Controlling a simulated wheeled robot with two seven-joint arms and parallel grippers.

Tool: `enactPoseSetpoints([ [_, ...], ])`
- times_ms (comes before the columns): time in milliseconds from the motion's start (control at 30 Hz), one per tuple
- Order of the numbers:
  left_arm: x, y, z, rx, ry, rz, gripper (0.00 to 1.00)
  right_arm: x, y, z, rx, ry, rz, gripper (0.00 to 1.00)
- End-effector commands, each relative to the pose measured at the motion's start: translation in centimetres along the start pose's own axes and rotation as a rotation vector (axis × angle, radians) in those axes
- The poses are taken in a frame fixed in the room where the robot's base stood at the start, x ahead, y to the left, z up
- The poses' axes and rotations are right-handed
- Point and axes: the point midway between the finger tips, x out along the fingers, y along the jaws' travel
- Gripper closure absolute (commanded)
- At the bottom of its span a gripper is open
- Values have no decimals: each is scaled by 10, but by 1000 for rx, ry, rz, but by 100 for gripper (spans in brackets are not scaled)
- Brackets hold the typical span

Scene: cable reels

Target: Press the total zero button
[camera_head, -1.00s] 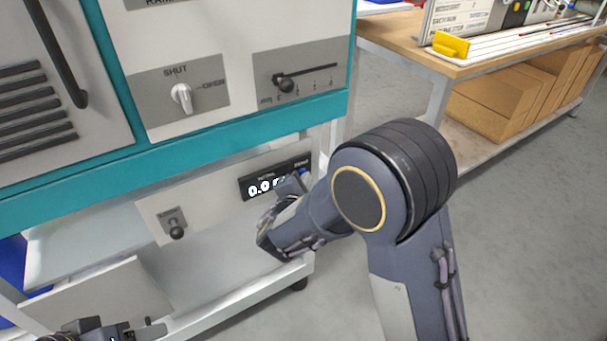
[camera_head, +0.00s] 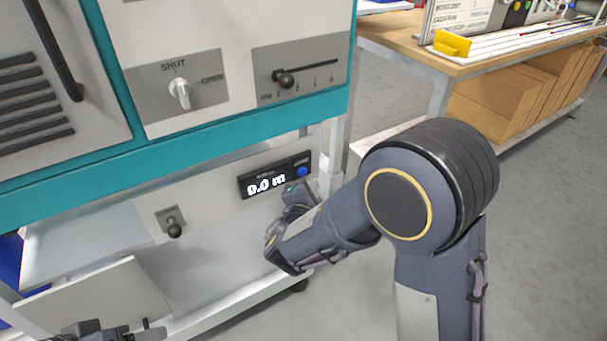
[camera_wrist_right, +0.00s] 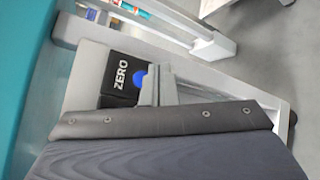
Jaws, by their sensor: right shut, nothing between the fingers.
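The total zero button is a round blue button (camera_head: 302,172) at the right end of a black display (camera_head: 275,178) that reads 0.0 m, on the white lower panel. In the right wrist view the blue button (camera_wrist_right: 139,78) sits beside the word ZERO, partly hidden by the fingers. My right gripper (camera_wrist_right: 157,84) is shut and empty, its fingertips close to the button; I cannot tell whether they touch it. In the head view the right gripper (camera_head: 297,194) is just below the display, partly hidden by its own wrist. At the lower left edge a part of my left arm shows.
A small black-knobbed lever (camera_head: 174,229) is on the same panel, left of the display. Above are a SHUT/OPEN knob (camera_head: 181,92) and a slider (camera_head: 287,80) on the teal-framed machine. A wooden bench (camera_head: 400,32) with boxes stands behind right. Grey floor is clear between.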

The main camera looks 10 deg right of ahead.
Motion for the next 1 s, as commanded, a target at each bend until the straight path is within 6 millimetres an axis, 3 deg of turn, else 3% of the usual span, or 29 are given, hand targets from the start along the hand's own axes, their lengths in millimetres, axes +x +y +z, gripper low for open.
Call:
enactPoseSetpoints([
  [367, 8, -4, 4, 0, 0, 0, 39, -22, -17, 16, 0, 1, 0, 100],
  [1000, 8, -4, 4, 0, 0, 0, 39, -23, -17, 16, 0, 0, 0, 100],
])
